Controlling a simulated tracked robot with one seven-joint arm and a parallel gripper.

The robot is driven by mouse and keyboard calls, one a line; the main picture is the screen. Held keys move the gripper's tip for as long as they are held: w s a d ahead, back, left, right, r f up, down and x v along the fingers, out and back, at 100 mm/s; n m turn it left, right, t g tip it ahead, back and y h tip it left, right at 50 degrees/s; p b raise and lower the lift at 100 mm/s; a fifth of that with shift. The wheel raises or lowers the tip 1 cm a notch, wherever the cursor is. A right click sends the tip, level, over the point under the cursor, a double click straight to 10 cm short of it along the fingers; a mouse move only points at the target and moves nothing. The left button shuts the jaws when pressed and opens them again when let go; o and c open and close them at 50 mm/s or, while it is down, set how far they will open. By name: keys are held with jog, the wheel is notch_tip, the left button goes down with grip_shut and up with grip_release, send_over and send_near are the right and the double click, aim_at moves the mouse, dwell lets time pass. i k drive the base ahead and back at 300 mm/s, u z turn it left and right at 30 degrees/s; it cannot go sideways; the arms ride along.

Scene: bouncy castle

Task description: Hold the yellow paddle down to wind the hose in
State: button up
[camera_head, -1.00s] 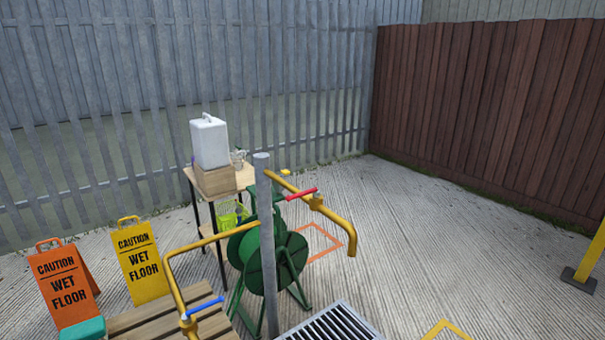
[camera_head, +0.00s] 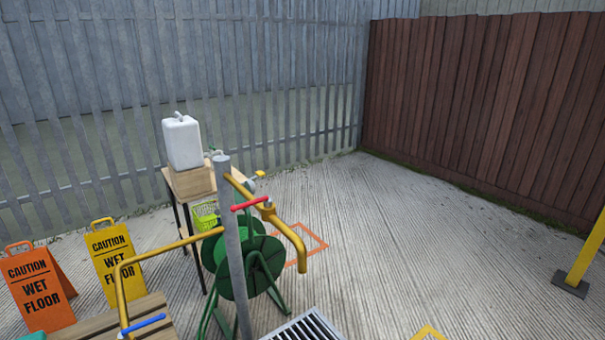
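The green hose reel (camera_head: 250,262) stands on the concrete on a green frame, partly hidden behind a grey post. A small yellow piece, which looks like the paddle (camera_head: 260,173), shows at the top of the reel, just right of the post. Its exact position, up or pressed, is too small to tell. I cannot make out the hose on the drum. My gripper is not in this view.
The grey post (camera_head: 234,250) carries yellow pipes with a red lever (camera_head: 249,204) and a blue lever (camera_head: 144,325). A small table (camera_head: 174,186) bears a white jerrycan (camera_head: 182,143). Caution signs (camera_head: 118,262) stand left. A floor grate (camera_head: 305,328) lies in front. Open concrete lies right.

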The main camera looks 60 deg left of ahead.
aim_at(260, 173)
jog(key=i, duration=3.25)
jog(key=u, duration=1.85)
jog(key=i, duration=0.15)
jog(key=u, duration=1.95)
jog(key=i, duration=0.85)
jog(key=u, duration=0.05)
